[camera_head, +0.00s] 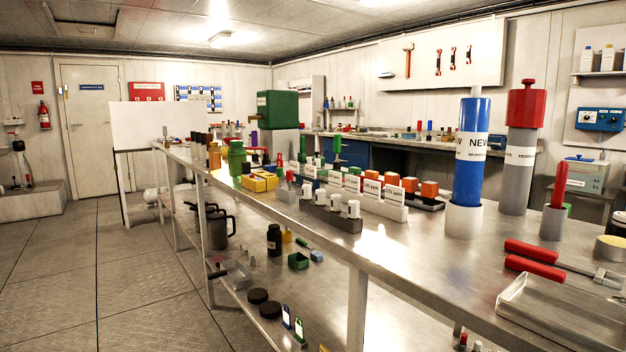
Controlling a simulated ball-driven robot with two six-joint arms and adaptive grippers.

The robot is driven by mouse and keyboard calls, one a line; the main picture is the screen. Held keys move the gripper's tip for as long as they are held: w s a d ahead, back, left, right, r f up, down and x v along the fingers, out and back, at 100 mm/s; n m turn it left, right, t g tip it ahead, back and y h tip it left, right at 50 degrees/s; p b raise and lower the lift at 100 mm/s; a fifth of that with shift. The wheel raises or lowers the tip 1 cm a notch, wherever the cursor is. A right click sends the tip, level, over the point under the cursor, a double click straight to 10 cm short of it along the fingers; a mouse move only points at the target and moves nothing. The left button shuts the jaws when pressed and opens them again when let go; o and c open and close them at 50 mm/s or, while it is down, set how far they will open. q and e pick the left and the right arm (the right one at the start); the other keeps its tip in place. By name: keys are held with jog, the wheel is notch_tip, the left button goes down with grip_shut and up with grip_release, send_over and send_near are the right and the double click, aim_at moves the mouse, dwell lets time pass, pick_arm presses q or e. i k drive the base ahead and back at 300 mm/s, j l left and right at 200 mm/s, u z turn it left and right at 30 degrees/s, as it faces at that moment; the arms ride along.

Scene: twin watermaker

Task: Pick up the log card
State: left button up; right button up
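I cannot tell for certain which thing is the log card. A row of small white labelled cards or blocks (371,188) stands on the steel workbench (440,262), some with ppm figures. A large blank white panel (141,126) stands upright at the far left end. Small tags, one green and white (286,317) and one blue and white (299,331), stand on the lower shelf. Neither of my grippers shows in the head view.
A blue cylinder marked NEW (472,150) and a grey cylinder with red cap (518,160) stand upright at right. Red-handled tools (531,250) and a metal tray (565,312) lie at the near right. Open floor (110,270) lies left of the bench.

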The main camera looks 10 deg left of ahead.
aim_at(310, 171)
jog(key=i+j+z, duration=0.1)
jog(key=i+j, duration=0.3)
jog(key=j, duration=0.15)
jog(key=i+j, duration=0.35)
jog(key=j, duration=0.2)
jog(key=i+l+z, duration=0.05)
